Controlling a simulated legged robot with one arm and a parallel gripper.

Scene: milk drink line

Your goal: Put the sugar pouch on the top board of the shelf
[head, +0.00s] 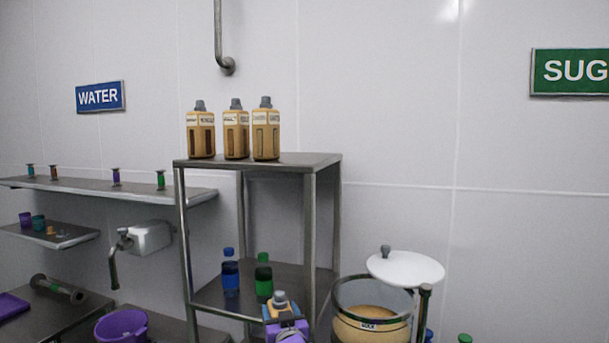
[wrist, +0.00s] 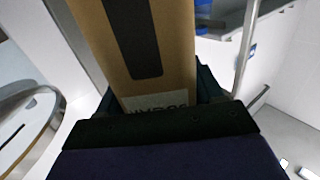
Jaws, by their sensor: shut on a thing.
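My gripper (head: 284,318) is shut on a tan pouch with a grey cap (head: 280,299), at the bottom middle of the head view, in front of the shelf and below its top board. The wrist view shows the pouch (wrist: 160,65) filling the middle between the jaws, with a dark stripe and a pale label I cannot read clearly. The steel shelf's top board (head: 305,160) carries three similar tan pouches (head: 200,135), (head: 236,135), (head: 266,135), upright in a row on its left and middle. Its right part is bare. The lower part of the held pouch is hidden.
The shelf's lower board (head: 205,295) holds a blue bottle (head: 230,275) and a green bottle (head: 264,277). A glass container (head: 372,315) with a white lid (head: 405,268) stands right of the shelf. A purple bucket (head: 121,326) is at lower left.

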